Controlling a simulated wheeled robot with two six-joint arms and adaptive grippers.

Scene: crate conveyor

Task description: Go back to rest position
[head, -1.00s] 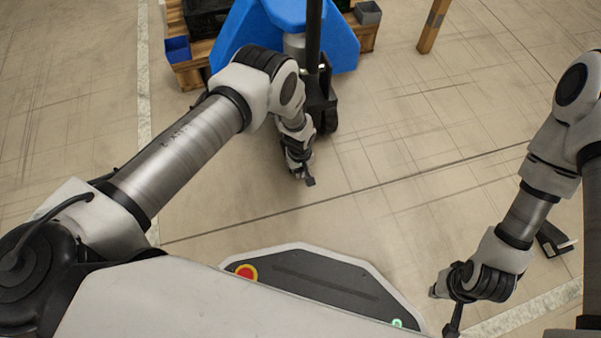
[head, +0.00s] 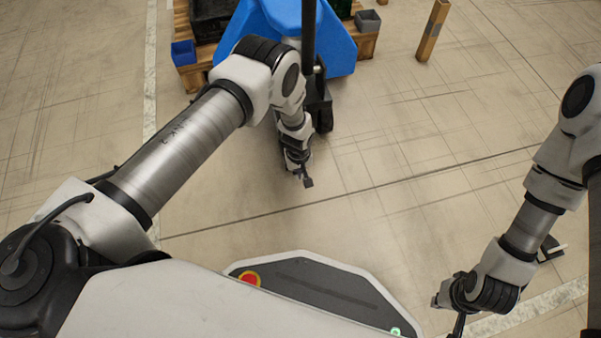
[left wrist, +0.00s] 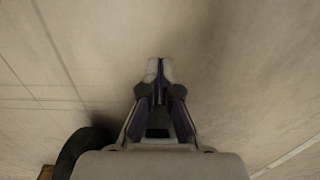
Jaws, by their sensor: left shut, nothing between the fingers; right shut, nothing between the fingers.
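In the head view my left arm reaches out from the left and bends down at the elbow. My left gripper (head: 307,182) hangs over bare floor just in front of the blue pallet jack (head: 345,48), and little of it shows there. In the left wrist view my left gripper (left wrist: 158,72) has its pale fingertips together with nothing between them, above the floor. My right arm hangs bent at the right. Only a dark part of my right gripper (head: 458,325) shows at the bottom edge, empty as far as it shows; the rest is hidden or cut off.
A wooden pallet (head: 190,78) with a small blue bin (head: 183,53) and a grey bin (head: 368,20) stands around the jack. A wooden post (head: 432,30) stands at the back right. A dark wheel (left wrist: 85,152) is close beside my left gripper. The floor between my arms is clear.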

